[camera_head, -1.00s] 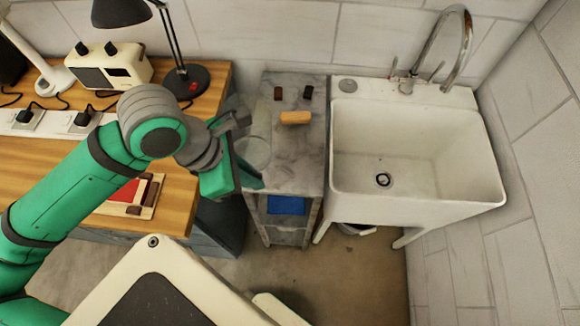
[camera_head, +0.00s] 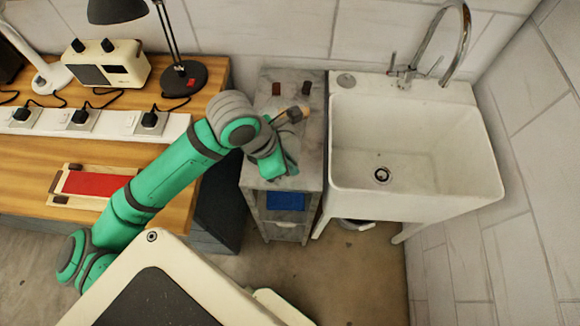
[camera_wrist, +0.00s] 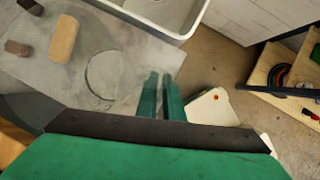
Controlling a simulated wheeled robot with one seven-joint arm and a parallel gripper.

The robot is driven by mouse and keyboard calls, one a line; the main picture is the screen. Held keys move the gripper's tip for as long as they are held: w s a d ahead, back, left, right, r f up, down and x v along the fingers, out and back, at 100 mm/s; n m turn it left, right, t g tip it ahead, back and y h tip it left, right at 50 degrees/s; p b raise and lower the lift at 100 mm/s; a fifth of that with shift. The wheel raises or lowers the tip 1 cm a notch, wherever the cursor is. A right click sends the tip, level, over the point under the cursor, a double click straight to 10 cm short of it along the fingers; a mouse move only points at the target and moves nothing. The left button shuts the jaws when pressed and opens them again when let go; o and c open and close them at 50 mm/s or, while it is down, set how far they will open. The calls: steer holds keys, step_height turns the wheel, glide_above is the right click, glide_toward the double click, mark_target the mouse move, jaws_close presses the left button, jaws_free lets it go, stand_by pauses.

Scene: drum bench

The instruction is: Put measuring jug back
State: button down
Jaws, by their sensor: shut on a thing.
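The measuring jug (camera_wrist: 103,72) is clear and hard to make out; in the wrist view it shows as a faint round outline over the grey cabinet top, beside my fingers. My gripper (camera_wrist: 162,92) is shut on the jug's near side; the exact grip point is hard to see. In the head view my gripper (camera_head: 280,168) is over the front part of the grey cabinet top (camera_head: 312,165), and my arm hides most of the jug. I cannot tell whether the jug touches the top.
A tan block (camera_wrist: 64,38) and two small dark blocks (camera_head: 276,88) (camera_head: 306,88) sit on the cabinet's back part. The white sink (camera_head: 415,150) with its tap is close on the right. The wooden desk (camera_head: 30,165) with a lamp (camera_head: 184,78) is on the left.

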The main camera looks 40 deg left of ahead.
steer(key=shift+f, duration=1.1)
steer(key=c, duration=1.9)
jaws_free()
steer(key=shift+f, duration=0.1)
steer(key=v, duration=1.2)
